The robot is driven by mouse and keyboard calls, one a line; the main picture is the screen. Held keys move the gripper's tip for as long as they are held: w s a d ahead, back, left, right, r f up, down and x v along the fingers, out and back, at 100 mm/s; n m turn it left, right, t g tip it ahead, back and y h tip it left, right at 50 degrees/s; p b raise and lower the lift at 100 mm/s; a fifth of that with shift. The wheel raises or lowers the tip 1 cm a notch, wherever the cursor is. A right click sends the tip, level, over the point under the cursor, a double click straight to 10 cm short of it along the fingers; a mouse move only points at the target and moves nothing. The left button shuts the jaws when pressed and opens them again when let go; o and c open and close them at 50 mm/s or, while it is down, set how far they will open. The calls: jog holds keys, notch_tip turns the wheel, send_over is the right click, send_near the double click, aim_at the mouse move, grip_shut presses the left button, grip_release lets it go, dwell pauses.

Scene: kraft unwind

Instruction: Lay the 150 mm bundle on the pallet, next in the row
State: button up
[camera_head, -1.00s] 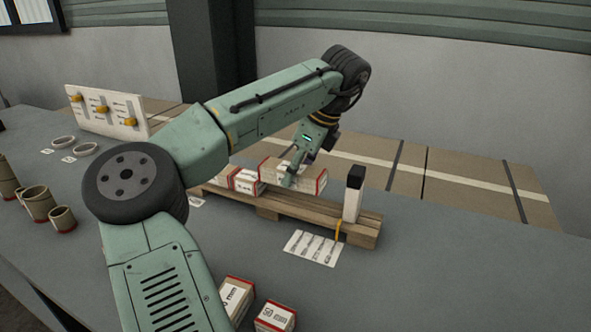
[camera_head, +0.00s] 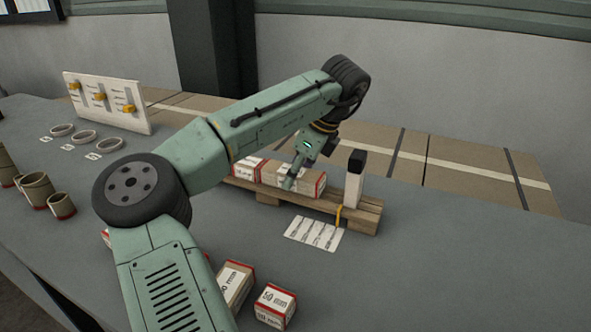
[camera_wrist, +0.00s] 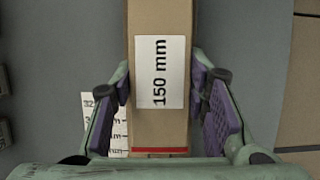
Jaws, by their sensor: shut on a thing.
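The 150 mm bundle (camera_wrist: 160,75) is a long brown cardboard block with a white label and a red band at its end. My gripper (camera_wrist: 166,110) has its two purple pads on either side of it in the wrist view. In the head view my gripper (camera_head: 291,181) is shut on this bundle (camera_head: 311,186), which lies low along the wooden pallet (camera_head: 362,218). Another red-edged bundle (camera_head: 248,168) lies on the pallet to its left, end to end with it; my arm hides part of it. I cannot tell whether the two touch.
A pale post with a black top (camera_head: 354,178) stands at the pallet's right end. A printed card (camera_head: 314,233) lies in front. Two loose bundles, one marked 50 mm (camera_head: 275,305), stand near the front. Rings, tubes and a slider board are at the left.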

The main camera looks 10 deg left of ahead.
jog(key=shift+f, duration=0.15)
dwell(0.5)
jog(key=o, duration=1.3)
jog(key=shift+o, duration=0.2)
jog(key=v, duration=1.2)
jog(key=shift+s+f, duration=0.1)
